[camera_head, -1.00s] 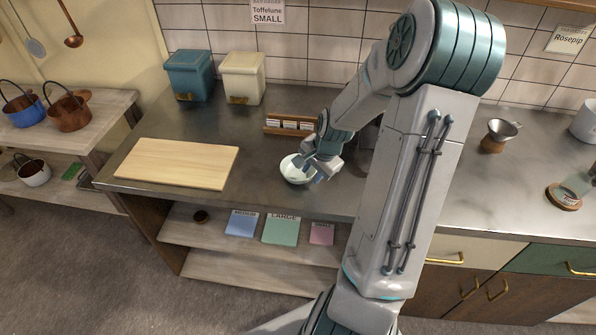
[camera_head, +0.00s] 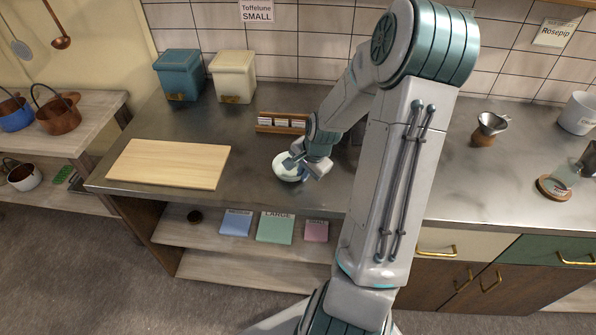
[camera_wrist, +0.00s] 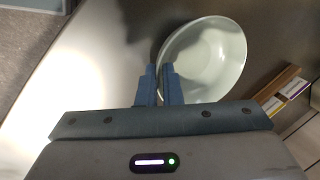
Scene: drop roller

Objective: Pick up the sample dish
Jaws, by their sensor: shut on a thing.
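The sample dish (camera_head: 287,168) is a small white round bowl at the middle of the steel counter in the head view. My gripper (camera_head: 297,166) is at its right side, with the fingers over its rim. In the wrist view the dish (camera_wrist: 210,62) fills the upper middle, open side showing and empty. My gripper (camera_wrist: 160,84) has its two blue fingers close together there, shut on the dish's near wall. I cannot tell whether the dish touches the counter or is just above it.
A wooden board (camera_head: 168,163) lies to the left on the counter. A wooden card rack (camera_head: 281,123) stands just behind the dish. Blue (camera_head: 180,76) and cream (camera_head: 233,77) canisters stand at the back. The counter's front edge is close below the dish.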

